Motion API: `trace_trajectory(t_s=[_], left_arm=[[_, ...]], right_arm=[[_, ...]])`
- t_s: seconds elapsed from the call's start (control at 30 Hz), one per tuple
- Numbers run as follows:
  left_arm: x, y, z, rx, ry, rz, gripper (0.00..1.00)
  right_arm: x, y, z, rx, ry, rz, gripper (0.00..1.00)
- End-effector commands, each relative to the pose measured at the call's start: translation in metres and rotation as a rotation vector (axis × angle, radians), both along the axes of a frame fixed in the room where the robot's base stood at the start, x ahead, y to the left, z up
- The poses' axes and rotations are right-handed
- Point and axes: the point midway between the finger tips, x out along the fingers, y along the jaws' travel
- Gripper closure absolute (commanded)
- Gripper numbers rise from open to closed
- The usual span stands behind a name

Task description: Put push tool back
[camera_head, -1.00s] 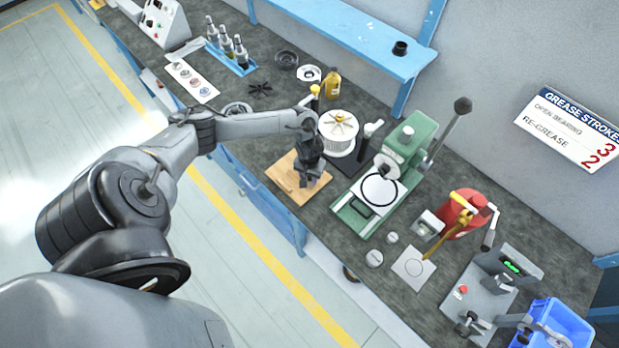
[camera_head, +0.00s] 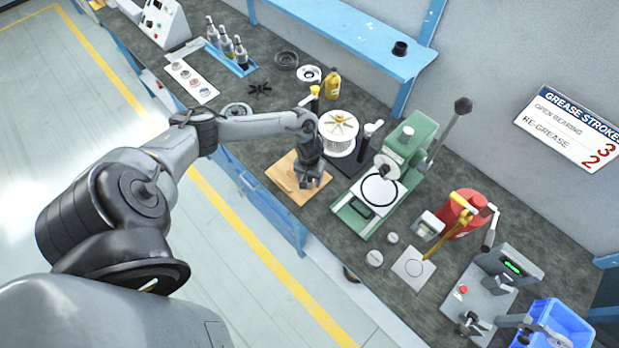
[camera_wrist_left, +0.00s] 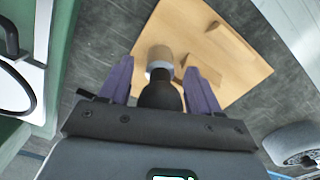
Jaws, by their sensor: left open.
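My left gripper (camera_head: 312,180) hangs over the wooden board (camera_head: 279,178) near the bench's front edge. In the left wrist view, its two purple fingers (camera_wrist_left: 160,82) are apart. Between them is what looks like the push tool (camera_wrist_left: 160,94), with a dark rounded end nearest me, a pale ring and a tan cylindrical part beyond. The fingers stand on both sides with visible gaps. The board also shows in the wrist view (camera_wrist_left: 235,65). In the head view the gripper hides the tool. My right gripper is not in view.
A green lever press (camera_head: 351,217) stands just right of the board. Behind are a white finned drum (camera_head: 337,146) and a yellow bottle (camera_head: 332,84). A red canister (camera_head: 455,215), a grey fixture (camera_head: 478,305) and a blue bin (camera_head: 565,322) are farther right.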

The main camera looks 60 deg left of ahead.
Motion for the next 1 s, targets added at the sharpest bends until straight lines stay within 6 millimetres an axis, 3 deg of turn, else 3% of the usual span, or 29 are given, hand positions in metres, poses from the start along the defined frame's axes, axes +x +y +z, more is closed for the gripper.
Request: trace_trajectory(t_s=[0.17, 0.6, 0.8, 0.93, 1.0], left_arm=[[0.001, 0.000, 0.019, 0.000, -0.001, -0.002, 0.37], [0.001, 0.001, 0.096, 0.001, -0.003, -0.002, 0.37], [0.001, -0.002, 0.114, -0.001, -0.005, -0.008, 0.37], [0.005, -0.024, 0.109, -0.012, -0.039, -0.090, 0.37], [0.010, -0.049, 0.101, -0.021, -0.087, -0.181, 0.37]], right_arm=[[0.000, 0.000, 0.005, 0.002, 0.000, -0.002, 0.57], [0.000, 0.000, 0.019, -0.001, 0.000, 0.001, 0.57], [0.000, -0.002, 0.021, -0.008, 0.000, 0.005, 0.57], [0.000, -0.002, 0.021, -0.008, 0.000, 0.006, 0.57], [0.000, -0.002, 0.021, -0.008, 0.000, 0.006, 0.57]])
